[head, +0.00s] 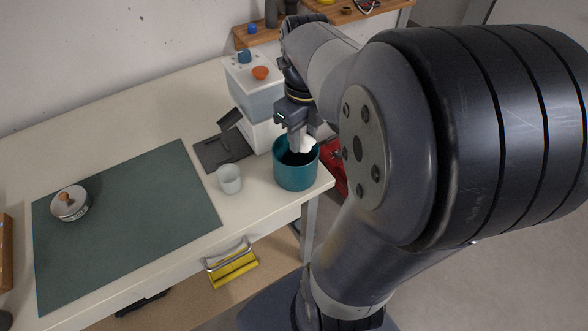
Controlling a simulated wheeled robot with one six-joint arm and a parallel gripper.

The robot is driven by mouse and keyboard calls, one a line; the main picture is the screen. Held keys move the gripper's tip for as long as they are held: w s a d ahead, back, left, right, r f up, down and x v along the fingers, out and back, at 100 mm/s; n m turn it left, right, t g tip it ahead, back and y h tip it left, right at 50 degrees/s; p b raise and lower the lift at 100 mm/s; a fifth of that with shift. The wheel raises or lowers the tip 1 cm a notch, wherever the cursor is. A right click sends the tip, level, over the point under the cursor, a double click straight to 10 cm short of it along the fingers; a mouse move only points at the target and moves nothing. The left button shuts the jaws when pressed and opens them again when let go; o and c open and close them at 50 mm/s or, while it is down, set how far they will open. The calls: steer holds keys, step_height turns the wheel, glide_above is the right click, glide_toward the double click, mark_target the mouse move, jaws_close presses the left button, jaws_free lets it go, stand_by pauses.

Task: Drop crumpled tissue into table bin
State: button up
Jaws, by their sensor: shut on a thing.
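The crumpled tissue (304,146) is a small white wad. My gripper (299,143) points down and is shut on it. It holds the tissue at the mouth of the teal table bin (296,177). The bin is a round open cup near the right front corner of the table. The tissue overlaps the bin's dark opening in the picture; I cannot tell how far above or inside the rim it is. The bin's floor is hidden.
The table's front edge is close to the bin.

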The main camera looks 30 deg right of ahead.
step_height(320, 180, down, 2)
steer(key=shift+f+b, duration=0.1)
steer(key=shift+b, duration=0.5)
steer(key=o, duration=1)
step_height(320, 180, up, 11)
steer(key=shift+f+p, duration=0.1)
steer(key=shift+p, duration=0.35)
